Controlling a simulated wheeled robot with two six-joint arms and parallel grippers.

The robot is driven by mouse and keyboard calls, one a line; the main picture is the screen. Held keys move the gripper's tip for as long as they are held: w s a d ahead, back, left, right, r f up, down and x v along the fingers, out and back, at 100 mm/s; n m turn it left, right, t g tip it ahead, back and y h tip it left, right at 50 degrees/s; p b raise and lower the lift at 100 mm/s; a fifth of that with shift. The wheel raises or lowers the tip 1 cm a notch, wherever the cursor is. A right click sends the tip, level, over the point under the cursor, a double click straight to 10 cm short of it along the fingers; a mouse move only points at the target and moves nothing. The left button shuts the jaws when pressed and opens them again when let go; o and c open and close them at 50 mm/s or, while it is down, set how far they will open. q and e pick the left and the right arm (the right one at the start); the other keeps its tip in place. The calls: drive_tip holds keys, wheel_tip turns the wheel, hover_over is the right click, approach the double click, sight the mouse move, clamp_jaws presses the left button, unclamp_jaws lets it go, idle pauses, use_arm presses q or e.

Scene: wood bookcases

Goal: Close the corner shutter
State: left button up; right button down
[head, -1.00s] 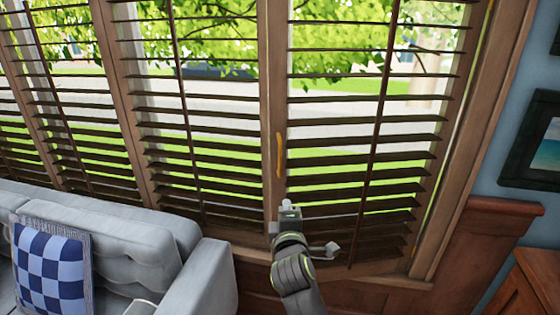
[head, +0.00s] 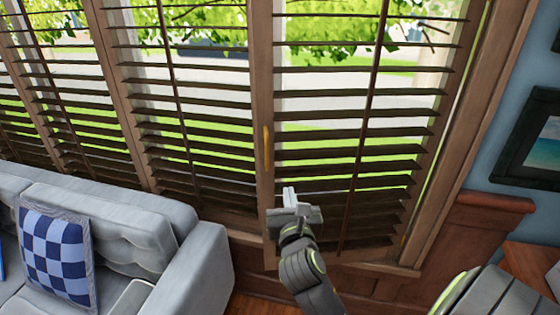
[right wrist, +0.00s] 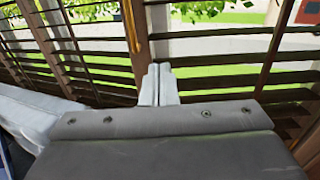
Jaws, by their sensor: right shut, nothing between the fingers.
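The corner shutter (head: 340,160) is the rightmost panel of dark wood slats, beside the blue wall. Its left edge is a brown wooden upright (head: 262,90) with a narrow yellow handle (head: 267,148). The handle also shows at the top of the right wrist view (right wrist: 131,27). I cannot tell how far the shutter stands ajar. My right gripper (head: 289,194) is shut and empty, in front of the lower slats, below and right of the handle. Its pale fingers (right wrist: 158,84) point towards the upright in the right wrist view; contact cannot be told. My left gripper is not in view.
A grey sofa (head: 205,270) with a blue checked cushion (head: 55,255) stands at the left, its arm near the window. Other shutters (head: 195,120) line the window to the left. A wooden cabinet (head: 535,265) and a framed picture (head: 530,145) are at the right.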

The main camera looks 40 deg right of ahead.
sight(282, 156)
drive_tip(key=p+x, duration=0.1)
drive_tip(key=x, duration=1.2)
drive_tip(key=shift+w+d+p, duration=0.15)
drive_tip(key=shift+p, duration=0.2)
drive_tip(key=shift+w, duration=0.1)
